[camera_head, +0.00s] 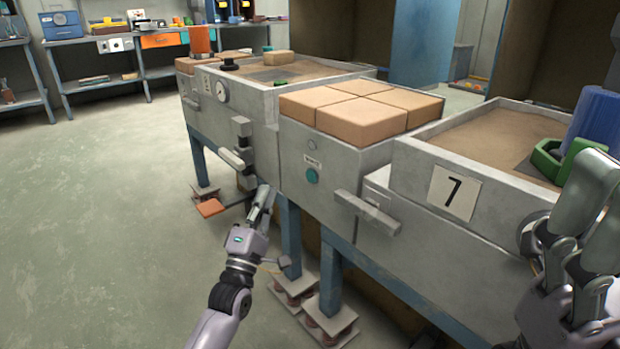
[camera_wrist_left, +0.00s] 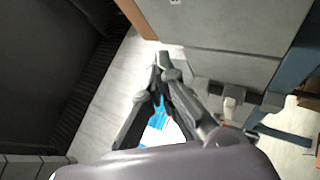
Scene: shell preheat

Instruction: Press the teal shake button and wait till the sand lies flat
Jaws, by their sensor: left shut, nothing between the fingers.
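The teal button (camera_head: 312,176) is a small round cap under a label on the grey front panel of the middle unit. My left gripper (camera_head: 266,190) is shut and empty, pointing up, left of and a little lower than the button and apart from it in the picture. Its closed fingertips also show in the left wrist view (camera_wrist_left: 162,62), near a grey panel. Sand (camera_head: 500,137) lies in the open bin marked 7; its surface looks mostly even. My right gripper (camera_head: 575,240) is close at the right edge; its finger opening is unclear.
Tan blocks (camera_head: 360,108) cover the middle unit. A grey handle (camera_head: 365,208) sticks out right of the button, another lever (camera_head: 235,158) to its left. Open floor lies left.

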